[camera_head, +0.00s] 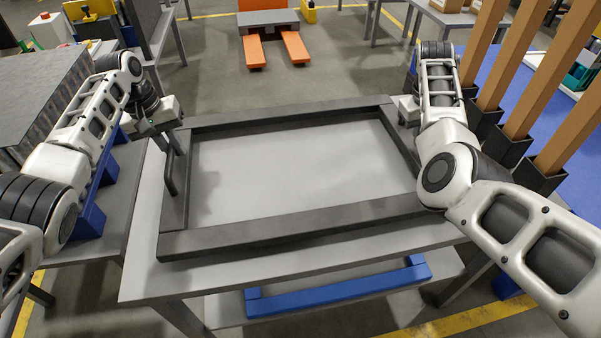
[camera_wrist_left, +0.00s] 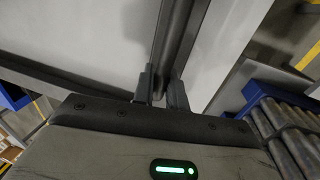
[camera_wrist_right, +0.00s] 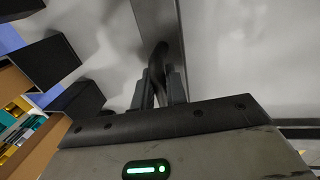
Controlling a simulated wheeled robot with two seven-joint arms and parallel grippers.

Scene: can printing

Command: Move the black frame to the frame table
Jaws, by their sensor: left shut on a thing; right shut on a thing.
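The black frame (camera_head: 310,228) is a large dark rectangle, lying flat at or just above a light grey table (camera_head: 140,280). I cannot tell whether it touches the top. My left gripper (camera_head: 172,145) is shut on the frame's left side handle. In the left wrist view the fingers (camera_wrist_left: 162,88) close around the dark handle beside the frame bar. My right gripper is at the frame's right side, its fingertips mostly hidden by the arm in the head view. In the right wrist view its fingers (camera_wrist_right: 160,88) are shut on a curved dark handle of the frame (camera_wrist_right: 157,20).
Tall brown posts (camera_head: 505,55) in black holders stand close at the right on a blue surface. A grey table (camera_head: 110,215) adjoins at the left, with a blue part on it. A blue bar (camera_head: 340,288) lies on the lower shelf. Open floor (camera_head: 210,60) stretches beyond.

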